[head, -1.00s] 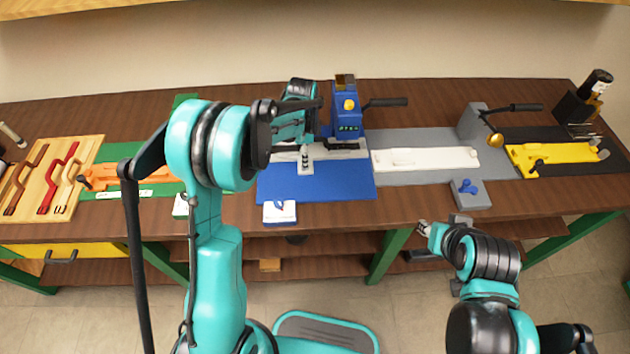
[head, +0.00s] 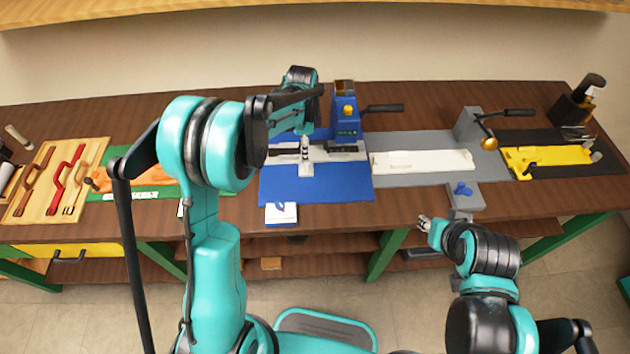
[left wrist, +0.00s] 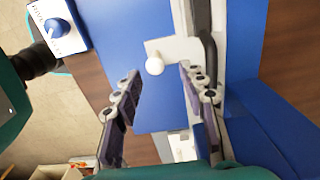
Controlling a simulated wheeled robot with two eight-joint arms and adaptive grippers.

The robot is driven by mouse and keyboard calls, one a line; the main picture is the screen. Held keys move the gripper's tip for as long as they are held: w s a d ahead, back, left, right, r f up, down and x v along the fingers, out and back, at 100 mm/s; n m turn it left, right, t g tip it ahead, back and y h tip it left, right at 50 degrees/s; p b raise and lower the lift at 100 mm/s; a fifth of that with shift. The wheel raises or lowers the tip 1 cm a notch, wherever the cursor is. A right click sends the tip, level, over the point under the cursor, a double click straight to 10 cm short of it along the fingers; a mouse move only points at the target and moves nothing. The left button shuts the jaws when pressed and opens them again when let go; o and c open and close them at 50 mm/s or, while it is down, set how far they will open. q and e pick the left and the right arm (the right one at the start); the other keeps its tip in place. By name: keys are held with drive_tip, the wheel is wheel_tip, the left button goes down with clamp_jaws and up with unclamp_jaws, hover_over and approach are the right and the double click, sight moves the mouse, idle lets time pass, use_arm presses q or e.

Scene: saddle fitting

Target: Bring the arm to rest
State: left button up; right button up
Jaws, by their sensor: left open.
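My left gripper (head: 304,150) is over the blue mat (head: 330,188), in front of the blue press (head: 346,112). In the left wrist view, the fingers of this gripper (left wrist: 162,88) stand apart with nothing held between them. A pale bracket with a white round knob (left wrist: 155,66) lies beyond the fingertips. I cannot tell whether a finger touches it. My right gripper (head: 424,223) is low at the table's front edge, away from the fixtures; its jaws are too small to read.
A wooden board with several handles (head: 60,180) and a green mat lie at left. A grey mat with a white strip (head: 422,161) and a yellow fixture (head: 550,158) are at right. A small white block with a blue knob (head: 281,213) sits at the front edge.

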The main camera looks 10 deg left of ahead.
idle(0.5)
use_arm(q)
drive_tip(key=s+r+n+t+b, duration=0.35)
drive_tip(key=s+r+n, duration=0.4)
drive_tip(key=s, duration=0.45)
drive_tip(key=s+f+n+t+b, duration=0.2)
drive_tip(key=s+n, duration=0.5)
drive_tip(key=s, duration=0.5)
drive_tip(key=shift+a+f+t+b, duration=0.4)
drive_tip(key=shift+t+b, duration=0.45)
drive_tip(key=shift+b, duration=0.2)
